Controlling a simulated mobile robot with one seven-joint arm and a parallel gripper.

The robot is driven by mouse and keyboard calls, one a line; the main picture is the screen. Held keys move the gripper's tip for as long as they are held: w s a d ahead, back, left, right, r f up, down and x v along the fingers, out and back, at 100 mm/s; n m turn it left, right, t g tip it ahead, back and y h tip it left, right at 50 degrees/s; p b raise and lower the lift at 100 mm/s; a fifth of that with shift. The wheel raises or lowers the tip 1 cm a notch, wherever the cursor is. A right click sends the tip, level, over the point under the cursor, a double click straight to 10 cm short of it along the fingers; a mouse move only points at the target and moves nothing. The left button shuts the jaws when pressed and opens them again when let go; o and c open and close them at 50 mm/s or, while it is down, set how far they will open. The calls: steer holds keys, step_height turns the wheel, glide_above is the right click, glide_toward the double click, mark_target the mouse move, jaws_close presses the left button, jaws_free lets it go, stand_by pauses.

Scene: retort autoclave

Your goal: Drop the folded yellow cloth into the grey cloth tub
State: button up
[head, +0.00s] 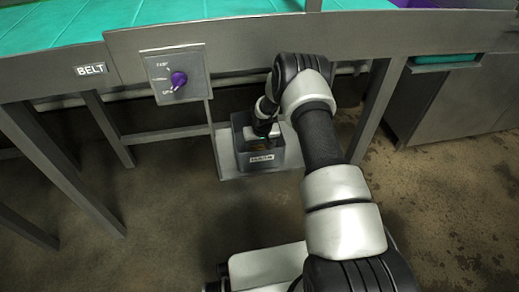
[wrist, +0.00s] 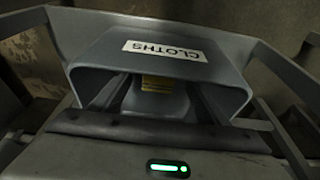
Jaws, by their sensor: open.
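The grey cloth tub (head: 262,161) stands on a low shelf under the belt frame, with a white label on its front. In the wrist view the tub (wrist: 110,52) fills the middle, its CLOTHS label upside down. My gripper (head: 266,128) points down at the tub's opening. In the wrist view my gripper (wrist: 160,97) is open, with its two dark fingers apart. The yellow cloth (wrist: 158,83) shows as a small patch between and beyond the fingers, inside the tub's outline. Most of the cloth is hidden, and whether it touches a finger is unclear.
The belt frame (head: 125,68) with a teal belt (head: 150,14) runs above the tub. A panel with a purple knob (head: 179,79) is left of my arm. Metal legs (head: 107,128) stand at left. A grey cabinet (head: 455,100) is at right. The floor in front is clear.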

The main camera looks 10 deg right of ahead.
steer(key=p+v, duration=0.2)
steer(key=v, duration=0.8)
steer(key=shift+r, duration=0.15)
